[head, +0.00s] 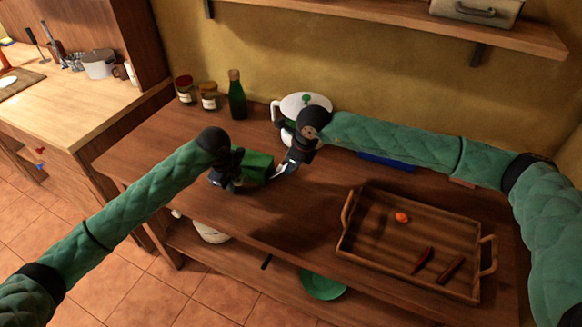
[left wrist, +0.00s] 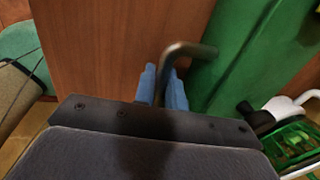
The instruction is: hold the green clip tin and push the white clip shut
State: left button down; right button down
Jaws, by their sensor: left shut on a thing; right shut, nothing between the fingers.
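The green clip tin (head: 257,166) is at the middle of the wooden counter, between my two grippers. My left gripper (head: 236,181) is at its left side. In the left wrist view, its blue fingers (left wrist: 163,88) are shut around a bent grey metal bar (left wrist: 187,50) beside the tin's large green wall (left wrist: 245,50). My right gripper (head: 279,173) is shut and empty, close to the tin's right side; I cannot tell whether it touches. I cannot make out the white clip clearly.
A wooden tray (head: 371,258) with an orange item and red peppers stands at the right. Behind are two jars (head: 208,97), a dark green bottle (head: 236,95) and a white pot (head: 300,104). A blue flat thing (head: 387,161) lies under my right arm. The counter's front left is clear.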

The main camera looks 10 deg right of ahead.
aim_at(279, 168)
jog(key=shift+a+r, duration=0.15)
jog(key=shift+w+a+r+g+h, duration=0.5)
jog(key=shift+a+r+g+h, duration=0.15)
jog(key=shift+h, duration=0.25)
jog(key=shift+w+a+r, duration=0.35)
jog(key=shift+w+a, duration=0.1)
jog(key=shift+a, duration=0.3)
jog(key=shift+w+a+r, duration=0.2)
jog(key=shift+w+a, duration=0.25)
jog(key=shift+a, duration=0.35)
jog(key=shift+w+a, duration=0.1)
jog(key=shift+a, duration=0.05)
pick_arm(q)
jog(key=shift+d, duration=0.2)
pick_arm(e)
jog(key=shift+a, duration=0.25)
jog(key=shift+r, duration=0.15)
